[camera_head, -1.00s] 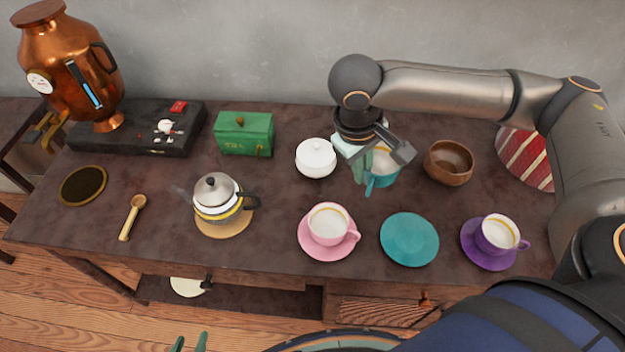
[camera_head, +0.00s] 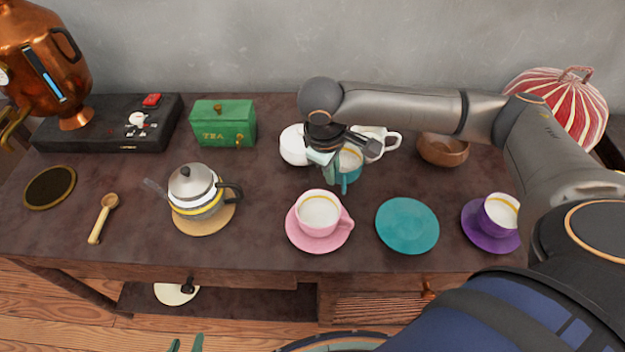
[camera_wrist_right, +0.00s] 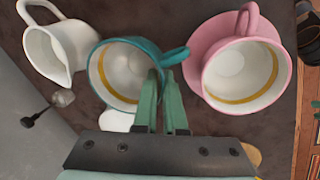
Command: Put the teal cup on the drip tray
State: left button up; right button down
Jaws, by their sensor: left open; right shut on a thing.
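The teal cup (camera_head: 349,163) with a pale inside is at the middle back of the table, partly covered by my right gripper (camera_head: 333,160). In the right wrist view, the teal cup (camera_wrist_right: 118,78) has its wall and handle side at the fingertips of my right gripper (camera_wrist_right: 163,78), which is shut on it. I cannot tell whether the cup is clear of the table. The drip tray (camera_head: 50,187), a dark disc with a gold rim, lies at the far left. My left gripper (camera_head: 187,346) is open at the bottom edge; only its fingertips show.
A white sugar bowl (camera_head: 294,146) and white pitcher (camera_head: 380,140) flank the cup. The pink cup (camera_head: 318,212), teal saucer (camera_head: 407,226), teapot (camera_head: 193,192), green box (camera_head: 225,123), wooden scoop (camera_head: 103,218) and copper urn (camera_head: 42,55) stand around. Bare table lies between teapot and pink cup.

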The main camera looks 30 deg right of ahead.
jog(key=w+a+f, duration=0.2)
jog(key=a, duration=0.1)
jog(key=shift+w+a+f+b, duration=0.1)
jog(key=shift+a+f+b, duration=0.05)
jog(key=shift+f+b, duration=0.25)
jog(key=c, duration=1.5)
grip_release()
jog(key=shift+f, duration=0.1)
jog(key=o, duration=0.5)
